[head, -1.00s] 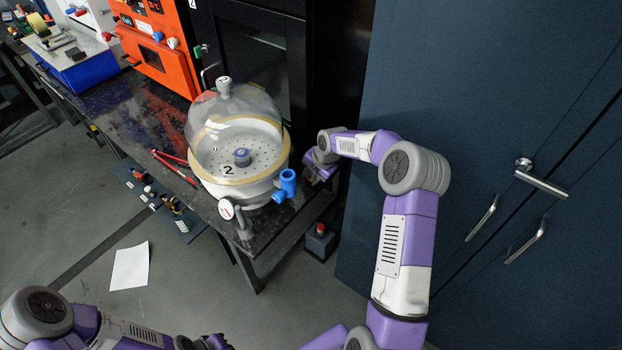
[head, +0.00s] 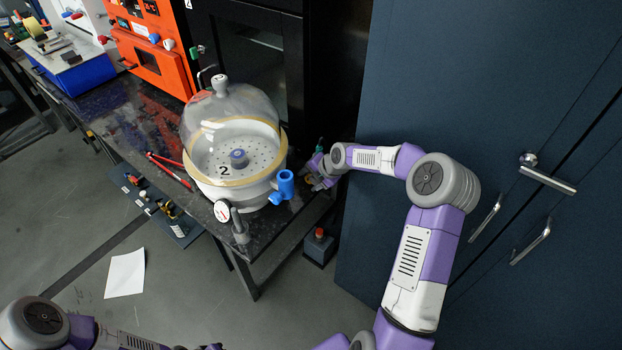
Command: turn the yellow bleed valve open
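The clear-domed vacuum chamber (head: 233,150), marked 2, stands on the dark bench with a blue valve fitting (head: 284,187) on its right side. My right gripper (head: 312,181) is to the right of the chamber, just right of the blue fitting, at the bench's right end. A small yellowish patch (head: 309,180) shows at its fingers; it may be the yellow bleed valve, but it is mostly hidden. I cannot tell whether the fingers touch it or how far apart they are. My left arm is at the bottom left, its gripper (head: 214,347) cut by the picture's lower edge.
A round gauge (head: 222,211) stands at the chamber's front. Red rods (head: 170,168) lie to its left. An orange oven (head: 150,50) is behind, a black cabinet (head: 250,65) beyond, and a dark blue locker (head: 500,90) close on the right.

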